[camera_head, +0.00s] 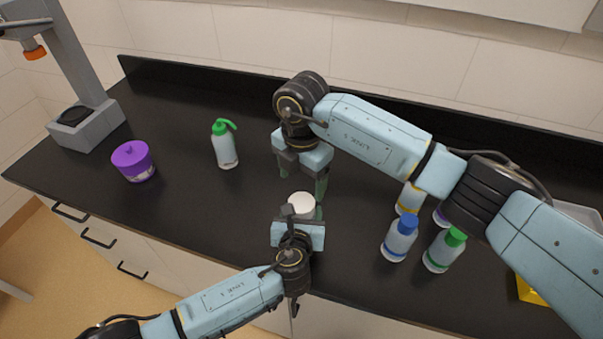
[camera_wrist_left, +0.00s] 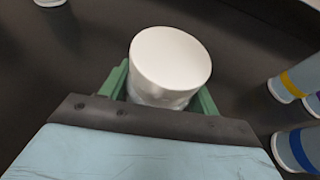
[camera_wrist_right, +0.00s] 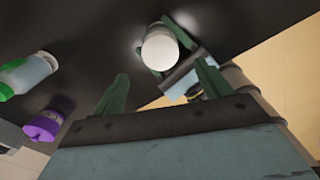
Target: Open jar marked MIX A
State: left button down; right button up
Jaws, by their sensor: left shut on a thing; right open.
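No MIX A label can be read. My left gripper (camera_head: 300,214) is shut around the jar's body from the front; in the left wrist view the white lid (camera_wrist_left: 170,57) shows above its green fingers (camera_wrist_left: 163,90). My right gripper (camera_head: 305,180) is open and empty, pointing down above and just behind the jar, apart from it. In the right wrist view the white lid (camera_wrist_right: 160,50) lies beyond the open fingers (camera_wrist_right: 160,85).
A purple-lidded container (camera_head: 133,161) and a green-topped wash bottle (camera_head: 224,144) stand to the left. A grey stand (camera_head: 85,124) is at the far left. A blue-capped bottle (camera_head: 399,240) and a green-capped bottle (camera_head: 444,250) stand right, with a yellow-banded bottle (camera_head: 409,199) behind, under my right arm.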

aim_at(302, 202)
notch_tip(302, 202, down, 7)
dwell(0.3)
jog(key=shift+c, duration=0.3)
jog(key=c, duration=1)
jog(key=n, duration=0.6)
jog(key=shift+c, duration=0.2)
jog(key=n, duration=0.7)
jog(key=shift+n, duration=0.4)
jog(key=o, duration=1.1)
jog(key=shift+r, duration=0.15)
